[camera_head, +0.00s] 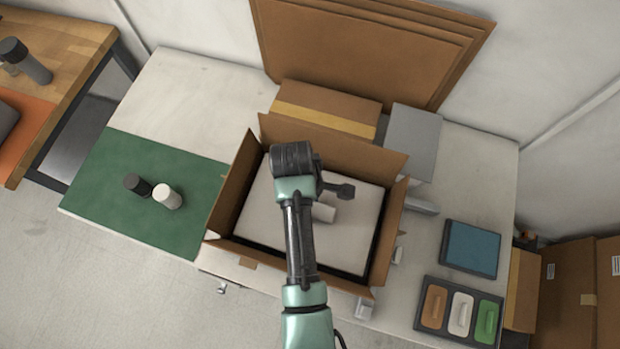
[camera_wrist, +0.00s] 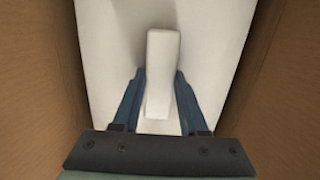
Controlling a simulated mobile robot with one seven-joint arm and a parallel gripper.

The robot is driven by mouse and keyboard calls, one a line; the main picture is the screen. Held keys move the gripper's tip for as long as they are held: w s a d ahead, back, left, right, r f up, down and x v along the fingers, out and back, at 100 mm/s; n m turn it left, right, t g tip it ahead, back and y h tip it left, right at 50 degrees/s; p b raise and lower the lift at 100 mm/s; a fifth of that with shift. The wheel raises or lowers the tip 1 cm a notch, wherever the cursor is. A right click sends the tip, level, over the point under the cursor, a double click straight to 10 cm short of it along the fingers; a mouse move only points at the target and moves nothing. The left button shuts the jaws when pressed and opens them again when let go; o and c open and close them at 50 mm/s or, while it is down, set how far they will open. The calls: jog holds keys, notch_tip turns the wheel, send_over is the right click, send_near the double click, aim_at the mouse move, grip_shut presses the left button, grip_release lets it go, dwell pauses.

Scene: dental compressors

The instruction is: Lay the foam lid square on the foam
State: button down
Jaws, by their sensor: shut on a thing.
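The white foam lid (camera_head: 352,232) lies inside the open cardboard box (camera_head: 232,187) and fills most of its opening. A dark gap shows along its front and right edges. The lid also shows in the wrist view (camera_wrist: 215,45), between the brown box walls. My gripper (camera_wrist: 160,105) is shut on the lid's raised white handle (camera_wrist: 163,60), with a blue finger on each side. In the head view my arm covers the middle of the lid and part of the handle (camera_head: 324,212). The foam under the lid is hidden, so I cannot tell whether the lid touches it.
The box flaps stand open around the lid. A green mat (camera_head: 130,200) with a black and a white cylinder lies left. A blue tray (camera_head: 471,248) and a tray of coloured blocks (camera_head: 458,312) lie right. A taped carton (camera_head: 326,108) stands behind.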

jog(key=shift+f, duration=1.5)
jog(key=shift+f, duration=0.15)
jog(key=shift+c, duration=2.2)
grip_release()
